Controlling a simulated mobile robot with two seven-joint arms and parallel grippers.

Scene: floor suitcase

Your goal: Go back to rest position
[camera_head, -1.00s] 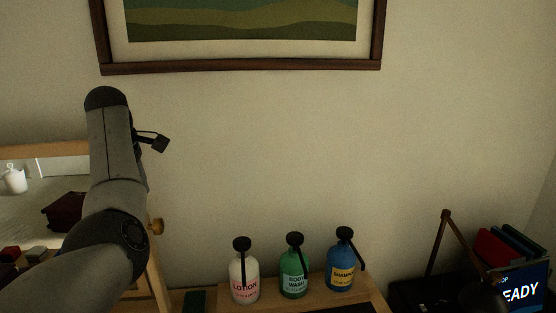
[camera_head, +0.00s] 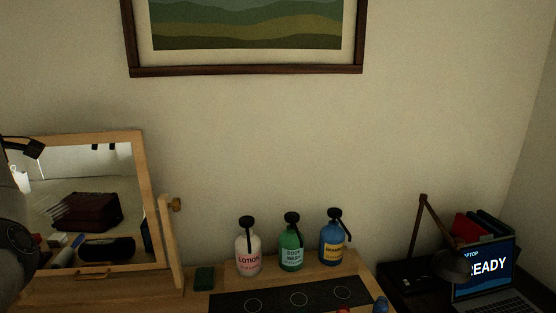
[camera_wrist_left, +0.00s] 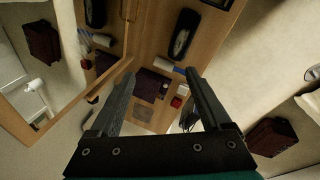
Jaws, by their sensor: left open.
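My left arm (camera_head: 14,215) shows only in part at the left edge of the head view, in front of the mirror's left side. In the left wrist view my left gripper (camera_wrist_left: 160,78) has its two dark fingers spread wide with nothing held between them. It hangs over the wooden furniture top, and I cannot tell how high. My right gripper is in neither view.
A wood-framed mirror (camera_head: 138,150) stands at left. Lotion (camera_head: 249,252), body wash (camera_head: 292,252) and shampoo (camera_head: 333,246) bottles stand behind a dark mat (camera_head: 275,302). A lamp (camera_head: 455,264) and laptop (camera_head: 486,265) are at right. A framed picture (camera_head: 250,70) hangs above.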

